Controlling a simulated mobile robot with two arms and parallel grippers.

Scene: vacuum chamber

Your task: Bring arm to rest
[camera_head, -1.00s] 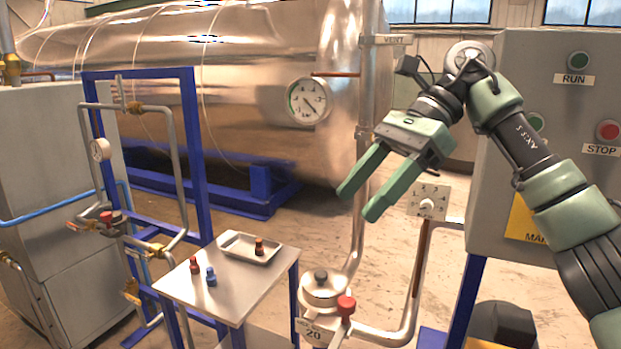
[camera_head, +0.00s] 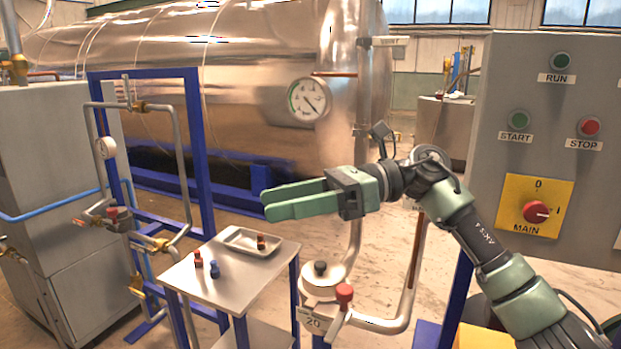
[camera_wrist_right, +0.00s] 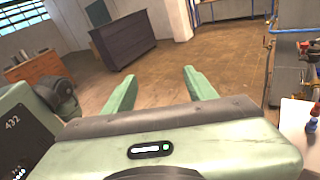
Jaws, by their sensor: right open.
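My right gripper (camera_head: 264,204) is in the middle of the head view, with its green fingers pointing left. It is above and to the right of the small table and touches nothing there. In the right wrist view its two fingers (camera_wrist_right: 160,85) stand apart with nothing between them. The forearm runs from the lower right up to the wrist, in front of the vertical pipe. My left gripper does not show in any view.
A valve with a red knob (camera_head: 344,293) stands below my arm. The control panel (camera_head: 500,160) is at the right. A gauge (camera_head: 308,98) hangs behind.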

